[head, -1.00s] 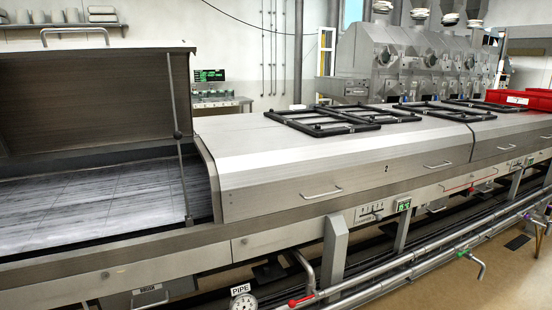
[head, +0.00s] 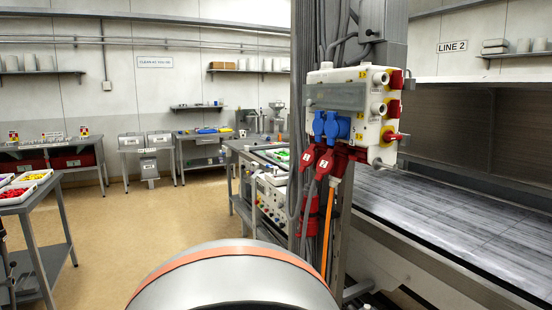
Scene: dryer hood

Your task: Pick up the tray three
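No tray marked three can be made out. White trays with small red and yellow items (head: 32,177) stand on a grey table at the left edge, partly cut off by the frame. I cannot tell whether one of them is tray three. Neither of my grippers shows in the head view.
A post with a white electrical box (head: 350,112), plugs and cables stands right of centre. The open dryer bed (head: 450,210) is at the right. A bench with equipment (head: 262,180) stands behind the post. Tan floor (head: 150,225) is clear at centre left.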

